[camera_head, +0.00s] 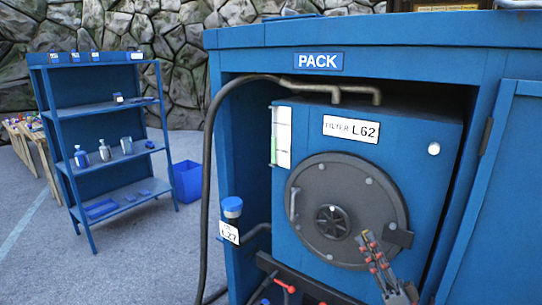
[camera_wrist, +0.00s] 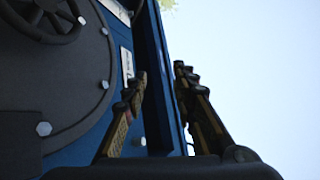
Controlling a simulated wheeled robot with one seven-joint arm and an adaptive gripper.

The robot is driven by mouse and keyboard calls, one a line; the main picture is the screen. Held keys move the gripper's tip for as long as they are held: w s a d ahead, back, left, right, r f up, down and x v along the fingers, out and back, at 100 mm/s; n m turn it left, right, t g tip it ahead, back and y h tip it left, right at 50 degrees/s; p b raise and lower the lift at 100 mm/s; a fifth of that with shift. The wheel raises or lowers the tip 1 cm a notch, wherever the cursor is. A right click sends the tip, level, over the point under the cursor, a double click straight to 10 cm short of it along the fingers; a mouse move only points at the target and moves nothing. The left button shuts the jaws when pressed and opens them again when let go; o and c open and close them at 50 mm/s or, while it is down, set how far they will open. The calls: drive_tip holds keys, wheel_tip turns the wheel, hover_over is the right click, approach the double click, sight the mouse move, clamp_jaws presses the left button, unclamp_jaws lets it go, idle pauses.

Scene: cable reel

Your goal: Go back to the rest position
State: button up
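My gripper (camera_head: 370,243) is at the lower right in the head view, in front of the blue filter unit (camera_head: 424,150) and overlapping the lower right of its round grey door (camera_head: 312,210). It points upward and appears empty. In the wrist view the two fingers of my gripper (camera_wrist: 160,78) stand apart with a gap between them, and nothing is held there. The round door (camera_wrist: 75,100) with its handwheel fills the left of the wrist view. I cannot tell how far the fingers are from the door.
The blue cabinet (camera_head: 225,110) marked PACK encloses the unit, with an open door panel (camera_head: 505,200) at right. A dark hose (camera_head: 208,180) hangs at left near a blue-capped canister (camera_head: 232,210).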

drive_tip(key=a+f+m+g, duration=0.5)
drive_tip(key=a+f+g, duration=0.3)
drive_tip(key=a+f, duration=0.25)
drive_tip(key=s+a+f+g+h+p, duration=0.1)
drive_tip(key=s+a+f+g+h, duration=0.1)
drive_tip(key=s+a+f+g, duration=0.25)
drive_tip(key=s+a+f+g+h, duration=0.1)
drive_tip(key=s+a+f+g, duration=0.15)
drive_tip(key=s+g, duration=0.35)
drive_tip(key=s+d+g+h+p, duration=0.2)
drive_tip(key=s+d+h+p, duration=0.1)
drive_tip(key=s+d+h, duration=0.8)
drive_tip(key=s+d+r+n+t+h+p, duration=0.1)
drive_tip(key=s+r+n+t+h+p, duration=0.1)
drive_tip(key=r, duration=1.2)
drive_tip(key=s+n+t+p, duration=0.1)
drive_tip(key=s+n+t, duration=0.1)
drive_tip(key=shift+s+d+r+n, duration=0.15)
drive_tip(key=shift+d+r+n, duration=0.05)
drive_tip(key=shift+r+n, duration=0.1)
